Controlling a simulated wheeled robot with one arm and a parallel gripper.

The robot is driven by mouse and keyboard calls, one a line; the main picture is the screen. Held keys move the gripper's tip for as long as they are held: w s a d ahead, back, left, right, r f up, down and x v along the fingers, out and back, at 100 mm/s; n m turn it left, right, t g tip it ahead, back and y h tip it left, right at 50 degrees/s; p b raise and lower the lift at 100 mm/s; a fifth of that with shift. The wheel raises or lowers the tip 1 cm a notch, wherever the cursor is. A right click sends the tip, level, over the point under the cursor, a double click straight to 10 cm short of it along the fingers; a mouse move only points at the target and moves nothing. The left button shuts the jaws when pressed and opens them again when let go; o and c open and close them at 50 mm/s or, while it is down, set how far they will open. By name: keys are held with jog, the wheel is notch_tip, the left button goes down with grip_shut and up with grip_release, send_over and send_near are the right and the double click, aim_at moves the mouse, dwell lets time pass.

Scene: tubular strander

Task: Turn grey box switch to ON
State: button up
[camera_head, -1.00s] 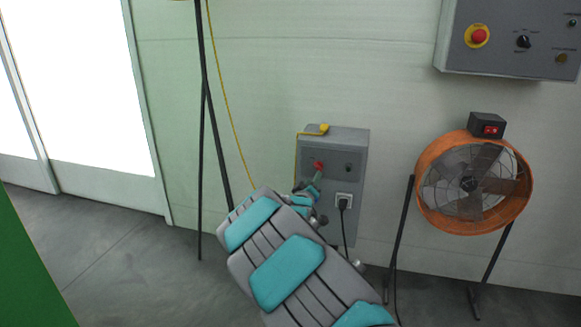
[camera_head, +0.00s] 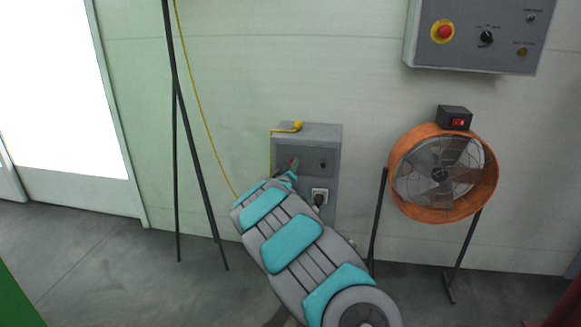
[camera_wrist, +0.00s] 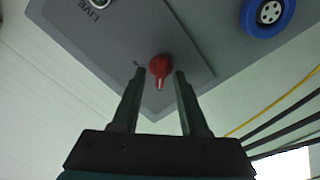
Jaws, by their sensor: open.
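The grey box (camera_head: 332,150) is on the wall in the middle of the head view. Its red switch (camera_head: 291,162) is on the left of its front, partly hidden by my gripper (camera_head: 289,170). In the wrist view the red switch (camera_wrist: 160,66) is a rounded knob with a pointed end, seen on the grey plate of the box (camera_wrist: 205,45). My gripper (camera_wrist: 158,80) is open there, with one finger on each side of the switch. Gaps show between the fingers and the knob. I cannot tell how deep the fingertips reach.
A blue round socket (camera_wrist: 268,14) and a LIVE label (camera_wrist: 90,12) are near the switch. A black plug (camera_head: 319,200) and a yellow cable (camera_head: 201,115) are close by. An orange fan (camera_head: 443,214) stands right, below a control panel (camera_head: 470,55). A black stand (camera_head: 177,150) is left.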

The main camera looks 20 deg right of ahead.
grip_shut()
dwell(0.3)
dwell(0.3)
